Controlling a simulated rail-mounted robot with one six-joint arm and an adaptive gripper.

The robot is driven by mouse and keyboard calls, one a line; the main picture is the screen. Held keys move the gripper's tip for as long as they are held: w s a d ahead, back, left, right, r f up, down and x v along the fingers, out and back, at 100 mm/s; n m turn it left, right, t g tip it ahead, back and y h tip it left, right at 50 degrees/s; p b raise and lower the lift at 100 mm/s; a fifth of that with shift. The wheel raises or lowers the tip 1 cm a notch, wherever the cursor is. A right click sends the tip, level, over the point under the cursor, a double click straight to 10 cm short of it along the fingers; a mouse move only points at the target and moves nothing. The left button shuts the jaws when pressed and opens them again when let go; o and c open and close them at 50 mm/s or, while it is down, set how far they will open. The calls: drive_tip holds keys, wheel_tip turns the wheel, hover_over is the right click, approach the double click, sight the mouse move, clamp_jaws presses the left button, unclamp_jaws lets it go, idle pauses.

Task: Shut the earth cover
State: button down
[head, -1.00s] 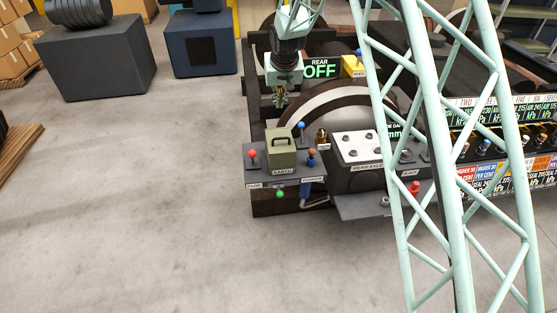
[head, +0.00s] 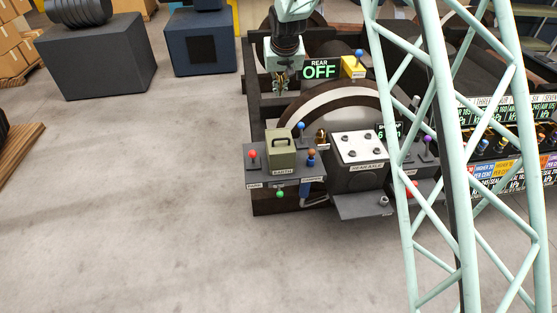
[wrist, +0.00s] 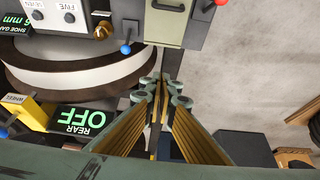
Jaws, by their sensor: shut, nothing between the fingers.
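The earth cover (head: 281,148) is an olive-green box with a dark handle on top and an EARTH label on its front. It stands on a grey control panel at the machine's left front corner. It also shows at the top of the wrist view (wrist: 166,24). I cannot tell whether it is fully seated. My gripper (head: 281,89) hangs behind and above the cover, pointing down, apart from it. In the wrist view my gripper (wrist: 163,92) has its fingertips together, with nothing between them.
Around the cover stand a red knob (head: 252,155), a blue knob (head: 301,127), an orange-brown knob (head: 311,154) and a green knob (head: 280,194). A brass fitting (head: 321,137) and a wheel arch (head: 335,104) lie nearby.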

drive_tip(key=shift+r, duration=0.9)
idle(0.6)
drive_tip(key=s+d+r+m+b, duration=0.1)
drive_tip(key=s+d+r, duration=0.9)
drive_tip(key=s, duration=0.4)
drive_tip(key=s+d+r, duration=0.9)
drive_tip(key=s+r, duration=0.3)
drive_tip(key=s, duration=0.2)
drive_tip(key=s+d, duration=0.3)
drive_tip(key=s, duration=1)
drive_tip(key=s+d+f+m+b, duration=0.1)
drive_tip(key=s+d, duration=0.2)
drive_tip(key=s, duration=1)
drive_tip(key=s+d+g+h+b, duration=0.1)
drive_tip(key=s+d, duration=0.2)
drive_tip(key=s, duration=1.1)
drive_tip(key=shift+d+f+m, duration=0.15)
drive_tip(key=shift+f+m, duration=0.05)
drive_tip(key=shift+m, duration=0.1)
